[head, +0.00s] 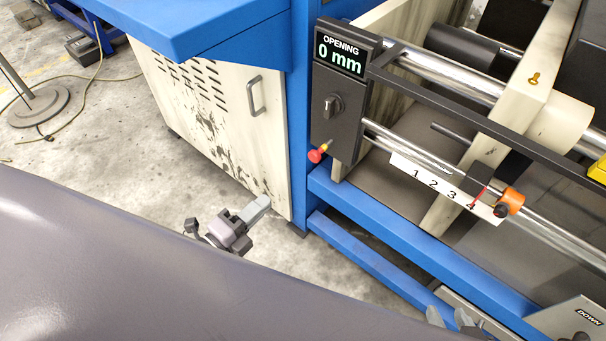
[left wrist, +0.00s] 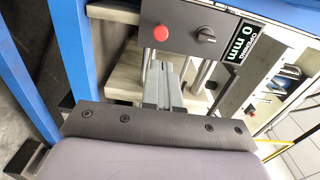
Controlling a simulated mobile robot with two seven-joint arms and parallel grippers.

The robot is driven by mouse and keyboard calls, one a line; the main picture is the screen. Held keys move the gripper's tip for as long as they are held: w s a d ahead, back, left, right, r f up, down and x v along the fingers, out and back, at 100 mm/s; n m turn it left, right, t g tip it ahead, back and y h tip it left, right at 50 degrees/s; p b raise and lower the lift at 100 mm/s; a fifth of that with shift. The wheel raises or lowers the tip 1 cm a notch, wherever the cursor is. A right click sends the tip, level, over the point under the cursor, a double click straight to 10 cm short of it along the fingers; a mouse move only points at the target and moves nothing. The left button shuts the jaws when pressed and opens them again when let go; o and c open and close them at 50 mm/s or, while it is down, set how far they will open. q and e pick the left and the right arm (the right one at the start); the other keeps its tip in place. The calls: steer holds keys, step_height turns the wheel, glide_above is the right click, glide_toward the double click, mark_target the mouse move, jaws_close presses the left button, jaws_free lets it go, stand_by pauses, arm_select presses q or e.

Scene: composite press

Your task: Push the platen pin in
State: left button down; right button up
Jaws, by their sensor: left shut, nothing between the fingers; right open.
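A red-headed pin (head: 315,156) with a brass collar sticks out of the lower part of the dark control panel (head: 341,95). The red head also shows face-on in the left wrist view (left wrist: 161,33). My left gripper (head: 264,201) is shut and empty, in front of the cream cabinet, below and left of the red head and apart from it. Its closed fingers (left wrist: 157,68) point toward the panel, below the red head in the left wrist view. My right gripper (head: 449,317) is open at the bottom edge, partly cut off. No label names the pin.
The panel's display (head: 340,54) reads OPENING 0 mm, above a rotary switch (head: 332,106). A numbered scale (head: 440,186) and an orange collar (head: 510,200) sit by the chrome rod. The blue frame rail (head: 400,227) runs below. A brass screw (head: 534,78) is on the cream plate.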

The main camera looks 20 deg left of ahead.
arm_select(q)
steer(key=b, duration=0.1)
glide_toward(312, 158)
steer(key=x, duration=0.5)
steer(key=shift+x, duration=0.95)
arm_select(e)
steer(key=shift+f, duration=0.65)
arm_select(q)
steer(key=b+x, duration=0.1)
steer(key=x, duration=0.2)
steer(key=shift+f, duration=0.1)
steer(key=shift+w, duration=0.3)
arm_select(e)
steer(key=shift+w+d+f, duration=0.15)
steer(key=shift+w+f, duration=0.05)
steer(key=shift+w, duration=0.25)
steer(key=shift+w+d+f, duration=0.15)
steer(key=shift+w, duration=0.25)
arm_select(q)
steer(key=shift+s, duration=0.15)
arm_select(e)
steer(key=shift+s, duration=0.1)
